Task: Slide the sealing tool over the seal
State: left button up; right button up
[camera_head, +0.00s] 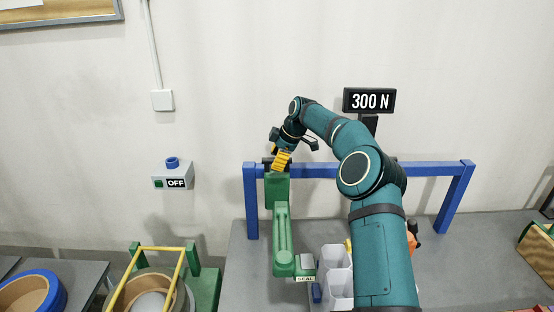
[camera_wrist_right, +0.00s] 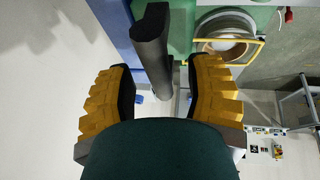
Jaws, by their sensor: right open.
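A green tool (camera_head: 282,235) with a long upright body stands on the grey bench, with a small plate marked SEAL (camera_head: 306,279) at its foot. Behind it rises a green post (camera_head: 276,190); a dark bar at its top is partly hidden by my right gripper. My right gripper (camera_head: 281,160) has yellow ribbed fingers and is at the top of that post. In the wrist view my right gripper (camera_wrist_right: 162,75) is open, with the dark round bar (camera_wrist_right: 152,45) between its fingers in the picture; I cannot tell whether they touch it. My left gripper is not in view.
A blue frame (camera_head: 430,169) spans the grey bench (camera_head: 470,255). A 300 N display (camera_head: 369,101) stands behind. White bins (camera_head: 335,265) sit beside the tool, partly behind my right arm. An OFF switch box (camera_head: 172,177) is at left. The bench's right side has free room.

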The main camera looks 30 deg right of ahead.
grip_shut()
jog(key=shift+s+d, duration=0.1)
